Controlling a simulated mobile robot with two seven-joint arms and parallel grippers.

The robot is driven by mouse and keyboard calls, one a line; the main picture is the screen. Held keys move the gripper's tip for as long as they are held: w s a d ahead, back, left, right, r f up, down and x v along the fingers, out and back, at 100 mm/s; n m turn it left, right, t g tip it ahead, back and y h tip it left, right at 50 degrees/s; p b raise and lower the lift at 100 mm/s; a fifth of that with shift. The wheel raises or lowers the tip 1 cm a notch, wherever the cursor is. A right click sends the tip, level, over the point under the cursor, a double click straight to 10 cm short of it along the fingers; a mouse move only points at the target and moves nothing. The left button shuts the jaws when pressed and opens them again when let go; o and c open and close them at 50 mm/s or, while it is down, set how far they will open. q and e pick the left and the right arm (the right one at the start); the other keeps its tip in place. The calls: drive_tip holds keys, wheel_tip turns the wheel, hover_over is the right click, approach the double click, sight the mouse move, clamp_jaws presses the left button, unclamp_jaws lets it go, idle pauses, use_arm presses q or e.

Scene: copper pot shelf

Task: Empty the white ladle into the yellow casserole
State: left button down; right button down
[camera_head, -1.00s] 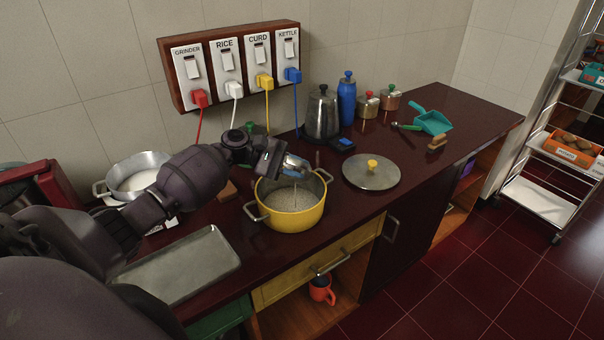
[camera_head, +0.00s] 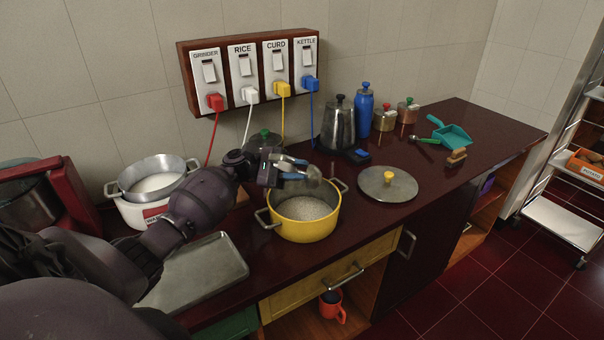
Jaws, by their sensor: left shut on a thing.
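The yellow casserole (camera_head: 304,228) stands uncovered on the dark counter, with pale speckled contents (camera_head: 304,208) inside. My left gripper (camera_head: 276,172) is shut on the ladle and holds it at the casserole's back rim. The ladle's metallic-looking bowl (camera_head: 314,177) is tilted over the back of the casserole's opening. Its inside is too small to make out. Much of the handle is hidden by the gripper. My right gripper is not in view.
A metal pot (camera_head: 158,180) with white contents stands at the left. A metal tray (camera_head: 200,268) lies in front, under my left arm. A round lid with a yellow knob (camera_head: 388,184) lies right of the casserole. A kettle (camera_head: 338,125) stands behind.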

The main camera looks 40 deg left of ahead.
use_arm(q)
drive_tip(key=shift+s+a+f+h, duration=0.1)
drive_tip(key=shift+a+f+h, duration=0.1)
drive_tip(key=shift+h, duration=0.1)
drive_tip(key=shift+a+b, duration=0.25)
drive_tip(key=shift+b, duration=0.3)
drive_tip(key=shift+s+a+f+t+h+b, duration=0.2)
drive_tip(key=shift+s+a+t+h+b, duration=0.1)
drive_tip(key=shift+a+h+b, duration=0.4)
drive_tip(key=shift+h, duration=0.4)
drive_tip(key=shift+s+a+f+h+b, duration=0.1)
drive_tip(key=shift+a+h+b, duration=0.2)
drive_tip(key=shift+a+b, duration=0.1)
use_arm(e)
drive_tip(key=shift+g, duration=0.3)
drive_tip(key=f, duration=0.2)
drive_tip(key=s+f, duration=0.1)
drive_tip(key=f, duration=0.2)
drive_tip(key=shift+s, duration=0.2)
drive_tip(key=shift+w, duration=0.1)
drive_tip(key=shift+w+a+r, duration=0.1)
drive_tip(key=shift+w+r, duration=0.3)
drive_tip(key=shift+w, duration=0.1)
